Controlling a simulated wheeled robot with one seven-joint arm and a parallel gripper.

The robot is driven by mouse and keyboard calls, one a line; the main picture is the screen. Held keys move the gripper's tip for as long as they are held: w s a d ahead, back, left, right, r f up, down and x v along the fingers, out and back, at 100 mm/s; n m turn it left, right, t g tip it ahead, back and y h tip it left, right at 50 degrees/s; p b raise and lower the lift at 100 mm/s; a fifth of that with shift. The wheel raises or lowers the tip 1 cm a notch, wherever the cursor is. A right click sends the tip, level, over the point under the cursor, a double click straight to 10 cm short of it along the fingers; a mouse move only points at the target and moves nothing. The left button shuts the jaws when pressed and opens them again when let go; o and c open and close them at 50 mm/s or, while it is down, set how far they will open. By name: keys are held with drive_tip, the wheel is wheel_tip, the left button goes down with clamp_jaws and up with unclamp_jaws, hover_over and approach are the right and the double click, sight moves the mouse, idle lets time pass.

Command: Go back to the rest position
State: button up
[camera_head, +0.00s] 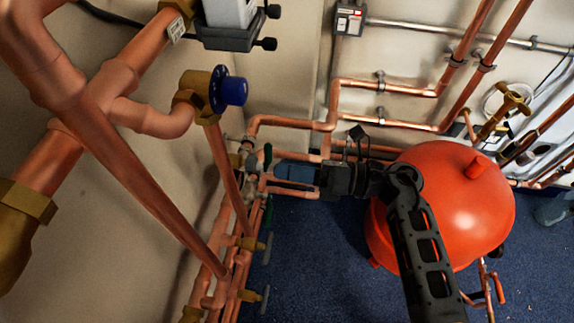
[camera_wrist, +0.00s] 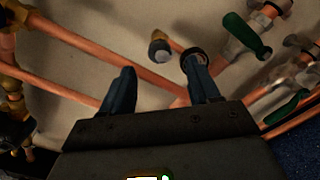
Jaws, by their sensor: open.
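My gripper (camera_head: 296,172) is at the end of my black arm, in the middle of the head view, beside the copper manifold pipes (camera_head: 238,190). In the wrist view its two blue-grey fingers (camera_wrist: 160,92) stand apart, with nothing held between them. Copper pipes and the pale wall show behind the fingers. A green valve handle (camera_wrist: 246,35) is to the upper right of the right finger in the wrist view. A small round grey-capped fitting (camera_wrist: 160,50) shows between the fingers, farther back. Whether a finger touches a pipe I cannot tell.
A red tank (camera_head: 468,205) stands behind and right of my arm on the blue floor (camera_head: 318,250). A blue-capped valve (camera_head: 230,91) and thick copper pipes (camera_head: 95,125) fill the left. More pipes (camera_head: 385,117) run along the back wall. Open floor lies below my gripper.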

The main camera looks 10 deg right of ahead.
drive_tip(key=shift+s, duration=0.1)
drive_tip(key=s+d+r+n+t+h+p, duration=0.3)
drive_tip(key=s+d+r+n+h, duration=0.2)
drive_tip(key=s+n, duration=0.5)
drive_tip(key=s+d+r+n+t+h+p, duration=0.2)
drive_tip(key=s+r+n+h, duration=0.4)
drive_tip(key=s+n, duration=0.5)
drive_tip(key=s+d+r+n+t+h+p, duration=0.3)
drive_tip(key=s+d+r+n+h, duration=0.3)
drive_tip(key=s+n, duration=0.4)
drive_tip(key=s+d+r+p, duration=0.1)
drive_tip(key=s, duration=0.2)
drive_tip(key=shift+d+r+n+t+p, duration=0.3)
drive_tip(key=shift+p, duration=0.1)
